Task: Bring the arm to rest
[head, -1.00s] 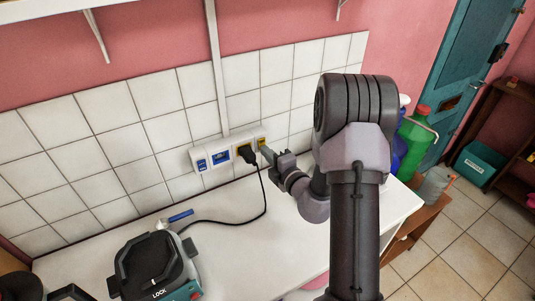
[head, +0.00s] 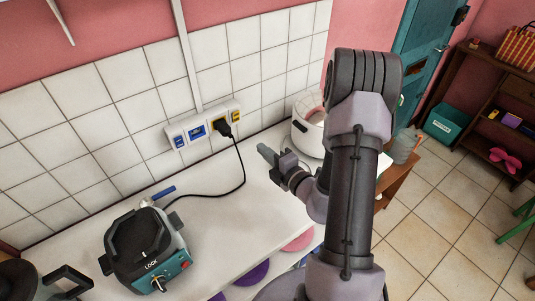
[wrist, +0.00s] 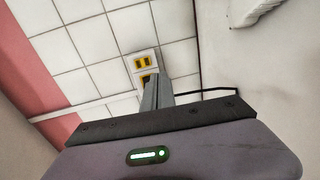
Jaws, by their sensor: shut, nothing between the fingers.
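My gripper (head: 270,155) is shut and empty, held above the white counter (head: 215,220) in the head view. It is to the right of the wall socket strip (head: 202,128) and apart from it. In the wrist view my gripper (wrist: 156,90) points toward the socket strip (wrist: 143,66) and hides part of it. A black plug (head: 224,129) sits in the strip, and its cord (head: 240,175) runs down onto the counter.
A teal and black appliance marked LOCK (head: 146,248) stands at the counter's left, with a blue-handled tool (head: 163,193) behind it. A white round container (head: 309,125) stands near my arm. A dark shelf (head: 500,120) is at the far right.

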